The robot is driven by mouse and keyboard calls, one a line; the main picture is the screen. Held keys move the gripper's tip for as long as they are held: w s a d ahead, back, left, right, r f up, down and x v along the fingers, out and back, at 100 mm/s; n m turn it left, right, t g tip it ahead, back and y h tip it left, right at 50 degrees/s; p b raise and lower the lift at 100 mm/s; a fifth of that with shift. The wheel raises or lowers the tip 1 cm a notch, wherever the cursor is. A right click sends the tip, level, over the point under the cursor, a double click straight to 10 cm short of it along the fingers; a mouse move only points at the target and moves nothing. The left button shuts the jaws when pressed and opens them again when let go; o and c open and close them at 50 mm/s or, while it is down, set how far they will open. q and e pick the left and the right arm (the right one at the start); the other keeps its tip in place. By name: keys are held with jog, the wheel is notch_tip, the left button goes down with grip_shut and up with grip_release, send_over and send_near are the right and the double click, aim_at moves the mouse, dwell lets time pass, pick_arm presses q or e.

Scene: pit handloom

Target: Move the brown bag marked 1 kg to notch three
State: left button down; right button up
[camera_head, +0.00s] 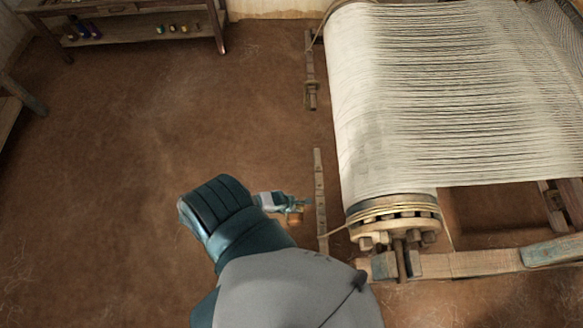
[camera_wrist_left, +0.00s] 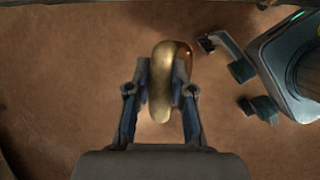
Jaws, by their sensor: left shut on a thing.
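My left gripper (camera_head: 297,205) is beside the notched wooden bar (camera_head: 320,190), just left of the loom's near roller. It is shut on a rounded, shiny brass-coloured thing (camera_wrist_left: 162,85), which stands between both fingers in the left wrist view. In the head view it is a small orange-brown patch (camera_head: 296,219) below the fingers. I see no mark on it and cannot tell whether it hangs free or touches the bar. No brown bag with a readable 1 kg mark shows. The separate notches are too small to count. My right gripper cannot be made out.
The loom's white warp (camera_head: 450,90) fills the upper right, with a roped roller end (camera_head: 398,218) close to the bar. A wooden beam (camera_head: 475,262) runs right. A shelf (camera_head: 130,25) with small bottles stands at upper left. The brown floor at left is clear.

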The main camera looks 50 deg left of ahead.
aim_at(305, 206)
pick_arm(q)
jog(key=shift+w+d, duration=1.4)
jog(key=shift+w, duration=0.2)
jog(key=shift+w+d+f, duration=0.1)
jog(key=shift+w+d, duration=1.2)
jog(key=shift+w, duration=0.25)
jog(key=shift+w+d+f, duration=0.1)
jog(key=shift+w+d, duration=1.2)
jog(key=shift+w, duration=0.25)
jog(key=shift+f, duration=0.9)
jog(key=shift+f, duration=0.2)
jog(key=shift+s, duration=0.2)
jog(key=c, duration=1.2)
grip_release()
jog(key=shift+f, duration=0.1)
jog(key=shift+o, duration=1.3)
jog(key=shift+w, duration=0.1)
